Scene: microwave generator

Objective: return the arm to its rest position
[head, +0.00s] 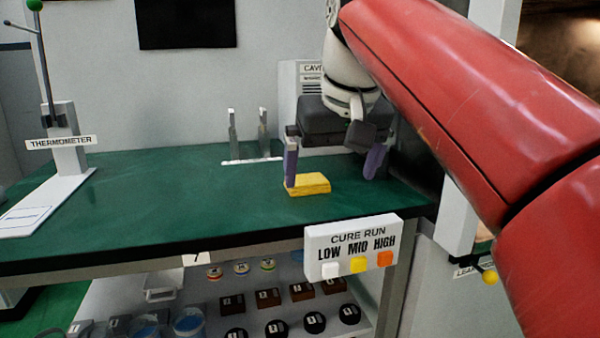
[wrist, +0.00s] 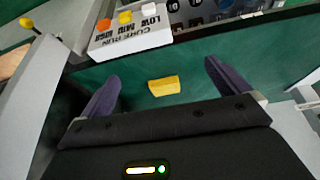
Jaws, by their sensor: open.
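My gripper (head: 333,168) is at the end of my red arm, above the green bench top near its right side. Its two purple-tipped fingers are spread wide with nothing between them. A yellow block (head: 309,185) lies on the bench just below and in front of the gripper. In the wrist view the block (wrist: 164,86) shows between and beyond the open fingertips (wrist: 162,75), apart from both. My arm comes in from the right and hides part of the bench's right end.
A CURE RUN panel (head: 352,247) with three coloured buttons is on the bench's front edge. A thermometer stand (head: 68,145) is at the left. Two grey upright posts (head: 249,140) stand behind the block. A shelf below holds several small items. The bench's left middle is clear.

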